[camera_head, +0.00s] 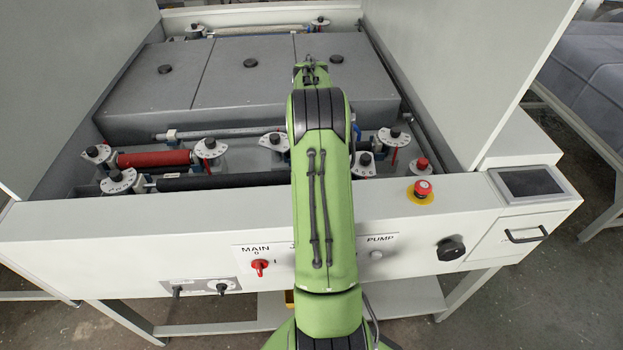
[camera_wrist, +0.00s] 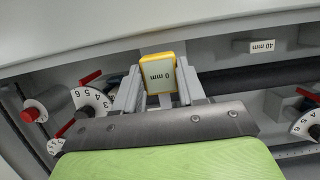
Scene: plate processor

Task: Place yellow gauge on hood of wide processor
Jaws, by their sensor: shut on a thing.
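The yellow gauge (camera_wrist: 158,72) has a pale face marked "0 mm", upside down in the wrist view. My gripper (camera_wrist: 161,84) is shut on it, with one grey finger on each side. In the head view my gripper (camera_head: 311,72) is at the far end of my green arm, over the grey covers; the gauge cannot be made out there. The wide processor (camera_head: 200,213) has a white front panel and grey covers (camera_head: 250,80) with black knobs. I cannot tell for sure which surface is its hood.
Numbered dials (camera_head: 208,148) and a red roller (camera_head: 153,159) lie between the covers and front panel. Tall white walls (camera_head: 460,60) flank the machine. A block marked "40 mm" (camera_wrist: 262,46) shows in the wrist view. A red emergency button (camera_head: 422,188) sits at front right.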

